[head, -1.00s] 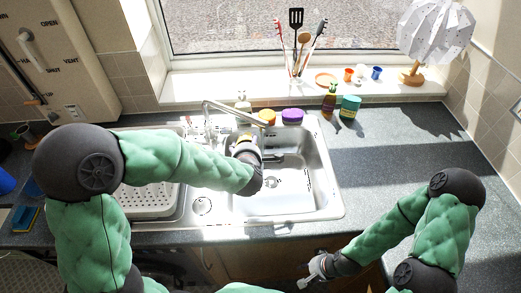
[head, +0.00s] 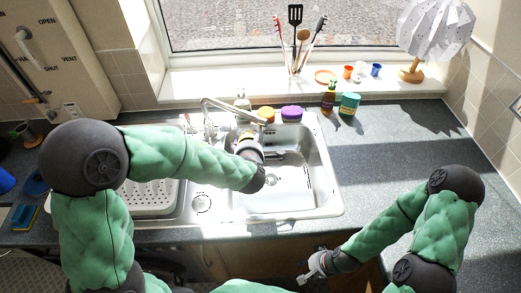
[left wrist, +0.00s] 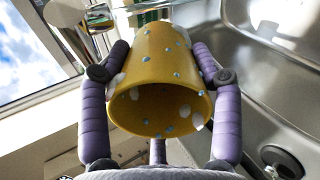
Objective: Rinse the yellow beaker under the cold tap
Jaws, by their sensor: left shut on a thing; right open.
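A yellow beaker (left wrist: 158,60) with white patches and small blue spots fills the middle of the left wrist view, its round mouth towards the camera. In the head view my left gripper (head: 250,142) is over the sink, near the tap (head: 236,109), and mostly hides the beaker. Chrome tap parts (left wrist: 68,14) show at the upper left of the wrist view. I cannot make out running water. My right gripper (head: 316,268) is open and empty in front of the counter.
The sink bowl (head: 290,200) lies under and right of the left gripper, with a white drainer (head: 155,197) at its left. Purple-lidded (head: 292,113) and orange-lidded (head: 266,114) jars, a brown bottle (head: 329,99) and a teal jar (head: 349,103) stand behind. The right counter is clear.

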